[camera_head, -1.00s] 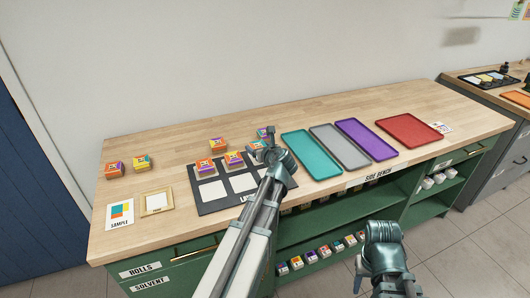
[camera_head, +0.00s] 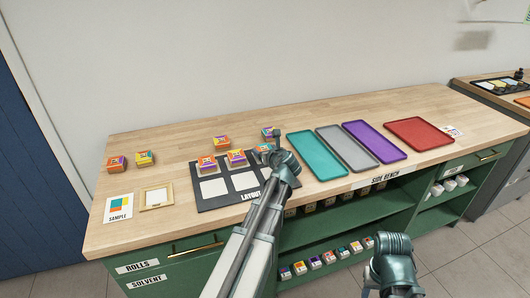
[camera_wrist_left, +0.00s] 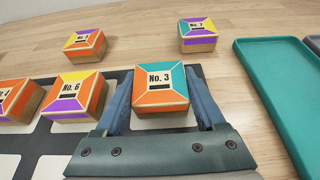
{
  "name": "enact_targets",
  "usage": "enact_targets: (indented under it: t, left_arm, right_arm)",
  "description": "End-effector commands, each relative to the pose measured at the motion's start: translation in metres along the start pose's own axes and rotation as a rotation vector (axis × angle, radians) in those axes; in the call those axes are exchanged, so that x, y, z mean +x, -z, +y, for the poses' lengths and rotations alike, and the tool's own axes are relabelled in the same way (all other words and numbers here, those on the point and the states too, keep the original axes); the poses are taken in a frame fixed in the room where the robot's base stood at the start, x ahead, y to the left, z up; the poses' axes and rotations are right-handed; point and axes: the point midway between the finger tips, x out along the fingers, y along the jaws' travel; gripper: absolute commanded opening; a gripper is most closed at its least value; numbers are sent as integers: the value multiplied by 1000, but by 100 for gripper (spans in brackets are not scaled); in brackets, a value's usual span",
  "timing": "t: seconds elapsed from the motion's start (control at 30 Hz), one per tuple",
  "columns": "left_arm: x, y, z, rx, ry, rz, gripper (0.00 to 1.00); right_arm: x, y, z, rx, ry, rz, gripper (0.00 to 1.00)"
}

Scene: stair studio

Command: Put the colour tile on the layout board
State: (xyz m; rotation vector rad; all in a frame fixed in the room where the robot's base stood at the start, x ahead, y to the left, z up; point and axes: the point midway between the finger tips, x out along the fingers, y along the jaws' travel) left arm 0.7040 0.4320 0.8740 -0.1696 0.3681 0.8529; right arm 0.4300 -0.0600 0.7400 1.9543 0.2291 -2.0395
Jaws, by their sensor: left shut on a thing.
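In the head view my left gripper (camera_head: 275,147) largely hides this tile. Tile No. 6 (camera_wrist_left: 74,94) and another orange tile (camera_wrist_left: 16,98) sit left of it on the board's back row. The board's front row shows empty white squares. My right arm shows at the lower right, its fingers unseen.
Behind the board stand a tile (camera_head: 222,142) and tile No. 7 (camera_wrist_left: 197,34). Two tiles (camera_head: 116,163) (camera_head: 145,158), a sample card (camera_head: 118,207) and a framed square (camera_head: 156,198) lie left. Teal (camera_head: 316,155), grey, purple and red trays lie right.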

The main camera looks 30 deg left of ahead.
Motion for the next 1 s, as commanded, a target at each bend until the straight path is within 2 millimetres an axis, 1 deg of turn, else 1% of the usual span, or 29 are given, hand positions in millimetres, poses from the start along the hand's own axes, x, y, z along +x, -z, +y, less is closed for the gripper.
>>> enact_targets:
  t: [0.1, 0.13, 0.27, 0.47, 0.6, 0.67, 1.0]
  left_arm:
    - [2, 4, 0, 0, 0, 0, 15]
    - [1, 3, 0, 0, 0, 0, 75]
    - [1, 3, 0, 0, 0, 0, 99]
    - [1, 2, 0, 0, 0, 0, 100]
    - [-2, -3, 0, 0, 1, 0, 100]
    - [-12, -2, 0, 1, 2, 0, 100]
    - [-82, -3, 1, 2, 3, 0, 100]
  right_arm:
    - [5, 0, 0, 0, 0, 0, 50]
    - [3, 0, 0, 0, 0, 0, 50]
    - [3, 0, 0, 0, 0, 0, 50]
    - [3, 0, 0, 0, 0, 0, 50]
    - [-4, 0, 0, 0, 0, 0, 50]
    - [-6, 0, 1, 0, 0, 0, 50]
    - [-34, -2, 3, 0, 0, 0, 50]
